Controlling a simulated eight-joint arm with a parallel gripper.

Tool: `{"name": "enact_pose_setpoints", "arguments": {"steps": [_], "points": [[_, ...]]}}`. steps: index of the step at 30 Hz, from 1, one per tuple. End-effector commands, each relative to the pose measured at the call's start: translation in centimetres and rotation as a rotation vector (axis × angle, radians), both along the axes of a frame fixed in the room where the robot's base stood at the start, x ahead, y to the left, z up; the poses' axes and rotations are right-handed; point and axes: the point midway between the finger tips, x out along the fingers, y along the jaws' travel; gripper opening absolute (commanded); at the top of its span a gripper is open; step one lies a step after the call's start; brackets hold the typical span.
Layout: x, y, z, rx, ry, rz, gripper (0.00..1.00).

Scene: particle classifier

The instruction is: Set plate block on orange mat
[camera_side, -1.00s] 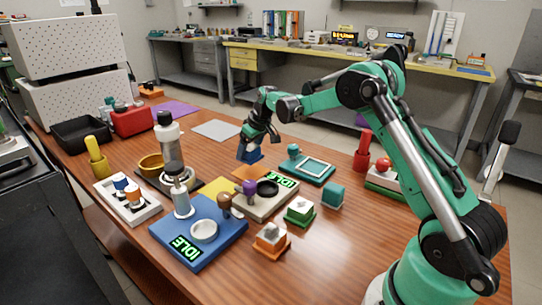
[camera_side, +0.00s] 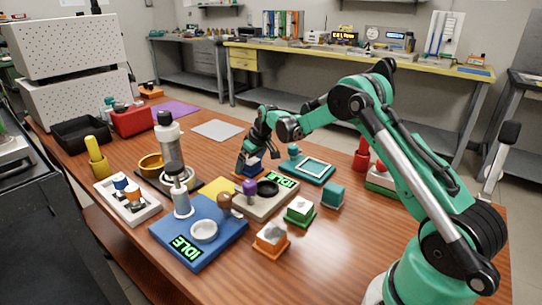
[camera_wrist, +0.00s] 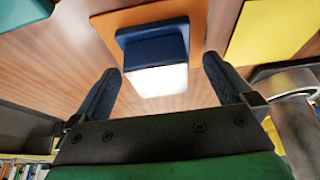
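The plate block, dark blue with a white face, is at the orange mat in the side view (camera_side: 254,170). In the wrist view the block (camera_wrist: 155,52) lies over the orange mat (camera_wrist: 198,22), and its blue base appears to rest on it. The mat shows as a thin strip in the side view (camera_side: 237,177). My gripper (camera_side: 252,163) is right above the block, pointing down. In the wrist view my gripper (camera_wrist: 162,75) has its fingers apart, one on each side of the block, with gaps visible. The far side of the block is hidden.
A yellow mat (camera_side: 215,187) lies close to the left. A beige station (camera_side: 262,204) with a purple knob and black dish stands in front. A teal framed tray (camera_side: 312,168) is to the right. A grey mat (camera_side: 217,130) lies behind, with bare wood around it.

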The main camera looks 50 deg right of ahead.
Motion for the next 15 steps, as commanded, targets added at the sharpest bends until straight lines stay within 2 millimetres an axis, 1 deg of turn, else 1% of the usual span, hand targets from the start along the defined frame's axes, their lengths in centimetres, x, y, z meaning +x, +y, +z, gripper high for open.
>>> {"name": "enact_pose_setpoints", "arguments": {"steps": [4,7,10,15], "points": [[-0.2,0.0,0.7,0.0,0.0,0.0,1.0],[-0.6,0.0,1.8,0.0,0.0,0.0,1.0],[-1.3,0.0,3.4,0.0,0.0,0.0,1.0],[-2.7,0.0,6.7,0.0,0.0,-0.001,1.0]]}}
